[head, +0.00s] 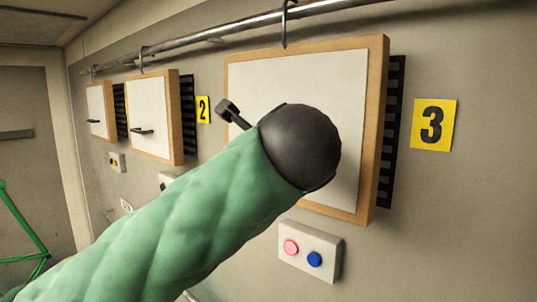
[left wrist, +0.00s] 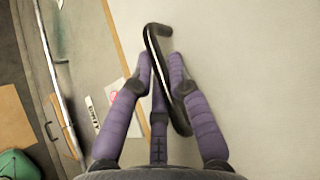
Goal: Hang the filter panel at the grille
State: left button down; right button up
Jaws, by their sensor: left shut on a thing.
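A white filter panel (head: 245,85) with a wooden frame stands upright before a dark slatted grille (head: 396,130), beside the yellow 3 sign. A hook (head: 285,28) hangs from the rail, and its lower end meets the panel's top edge; I cannot tell if it bears the panel. In the left wrist view, my left gripper (left wrist: 163,68) is shut on a black bar handle (left wrist: 153,45) on the panel's white face (left wrist: 245,70). In the head view my black wrist and green-sleeved arm cover the fingers and part of the panel. My right gripper is not in view.
The metal rail (head: 230,33) runs along the wall above. Two similar panels (head: 150,100) (head: 97,98) hang farther left near the 2 sign (head: 203,109). A box with red and blue buttons (head: 310,250) is below the near panel. A green frame (head: 25,235) stands at far left.

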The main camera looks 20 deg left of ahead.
pick_arm(q)
jog(key=shift+f, duration=0.2)
jog(key=c, duration=1.1)
grip_release()
